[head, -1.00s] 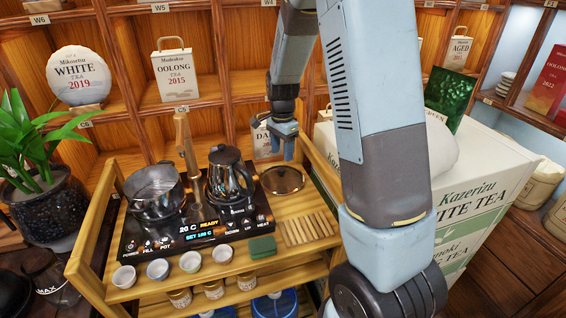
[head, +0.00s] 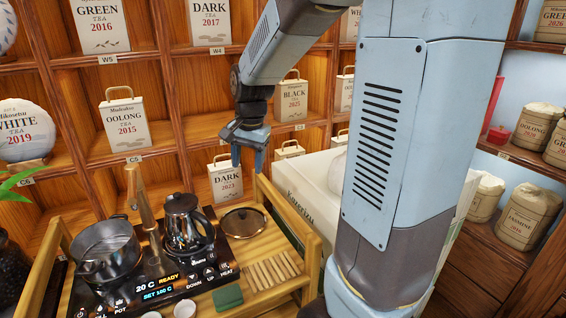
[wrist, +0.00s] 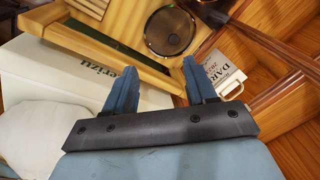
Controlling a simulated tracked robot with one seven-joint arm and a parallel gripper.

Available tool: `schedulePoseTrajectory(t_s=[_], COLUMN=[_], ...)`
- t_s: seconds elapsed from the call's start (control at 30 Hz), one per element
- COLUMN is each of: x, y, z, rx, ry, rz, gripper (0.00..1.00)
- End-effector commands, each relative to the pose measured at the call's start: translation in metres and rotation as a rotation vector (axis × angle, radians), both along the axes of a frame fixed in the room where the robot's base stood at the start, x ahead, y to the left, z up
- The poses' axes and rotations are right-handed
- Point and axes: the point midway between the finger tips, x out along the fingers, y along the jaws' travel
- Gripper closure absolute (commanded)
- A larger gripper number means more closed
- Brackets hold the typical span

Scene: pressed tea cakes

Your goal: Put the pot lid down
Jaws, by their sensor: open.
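The pot lid (head: 242,222), a round dark disc with a pale rim and a small knob, lies flat on the tea cart at the right of the kettle. It also shows in the wrist view (wrist: 169,31), beyond my fingertips. The glass pot (head: 106,250) stands without a lid on the left of the black heating panel (head: 180,276). My gripper (head: 250,158) is open and empty, raised above and behind the lid, in front of the shelves. In the wrist view my gripper (wrist: 159,72) has its two blue fingers apart with nothing between them.
A dark kettle (head: 182,224) stands between pot and lid. A slatted wooden rest (head: 272,271) and a green block (head: 228,297) lie in front of the lid. The cart's raised side rail (head: 288,214) and a large white box (head: 312,185) are on the right.

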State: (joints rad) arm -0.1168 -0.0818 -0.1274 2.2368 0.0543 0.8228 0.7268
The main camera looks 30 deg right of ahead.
Motion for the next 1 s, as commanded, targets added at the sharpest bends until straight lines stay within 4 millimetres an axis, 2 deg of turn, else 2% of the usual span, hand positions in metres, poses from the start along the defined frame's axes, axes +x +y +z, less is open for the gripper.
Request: schedulePoseTrajectory(t_s=[0.2, 0.5, 0.8, 1.0], x=[-0.042, -0.101, -0.160, -0.187], y=[-0.001, -0.001, 0.000, -0.001], z=[0.035, 0.067, 0.084, 0.087], rx=[-0.029, -0.101, -0.206, -0.270], ry=[-0.083, -0.186, -0.280, -0.318], rz=[0.160, 0.378, 0.584, 0.686], gripper=[0.44, 0.44, 0.44, 0.44])
